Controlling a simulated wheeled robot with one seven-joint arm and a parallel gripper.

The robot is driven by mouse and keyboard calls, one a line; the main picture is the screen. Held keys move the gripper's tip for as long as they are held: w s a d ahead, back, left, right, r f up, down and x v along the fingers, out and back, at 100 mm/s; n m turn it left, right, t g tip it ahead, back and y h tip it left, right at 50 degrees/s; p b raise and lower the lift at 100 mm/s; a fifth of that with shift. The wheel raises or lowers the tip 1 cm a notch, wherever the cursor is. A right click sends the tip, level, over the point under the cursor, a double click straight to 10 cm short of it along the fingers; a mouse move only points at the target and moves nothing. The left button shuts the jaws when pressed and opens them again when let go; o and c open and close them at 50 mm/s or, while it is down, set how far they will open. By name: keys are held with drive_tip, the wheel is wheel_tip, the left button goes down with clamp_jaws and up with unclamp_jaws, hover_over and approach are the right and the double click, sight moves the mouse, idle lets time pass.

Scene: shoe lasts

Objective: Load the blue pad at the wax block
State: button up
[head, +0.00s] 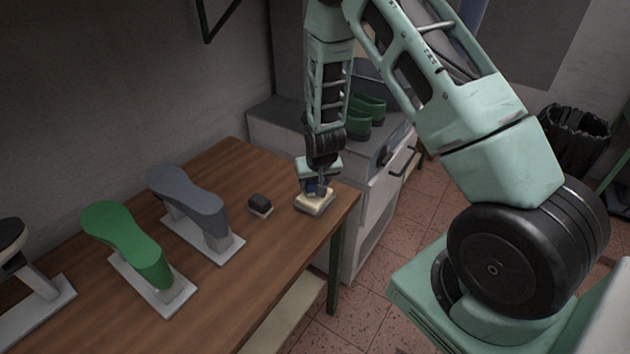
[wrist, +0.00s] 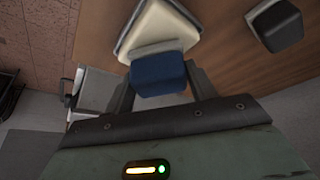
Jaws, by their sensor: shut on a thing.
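My gripper (wrist: 160,92) is shut on the blue pad (wrist: 158,74), which sits between the two fingers. In the head view the gripper reaches down at the table's far right corner, with the blue pad (head: 316,188) low in it. I cannot tell whether pad and block touch.
A dark block on a pale base (head: 260,204) stands left of the wax block. A grey last (head: 190,200) and a green last (head: 128,240) stand further left, with a dark-topped one (head: 14,240) at the edge. A cabinet with green shoes (head: 368,108) stands behind the wooden table (head: 245,290).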

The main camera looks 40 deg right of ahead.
drive_tip(key=shift+f+b, duration=0.55)
idle(1.5)
drive_tip(key=shift+r, duration=0.1)
drive_tip(key=shift+r+p, duration=2.45)
drive_tip(key=shift+r, duration=1.05)
drive_tip(key=shift+s+f, duration=0.1)
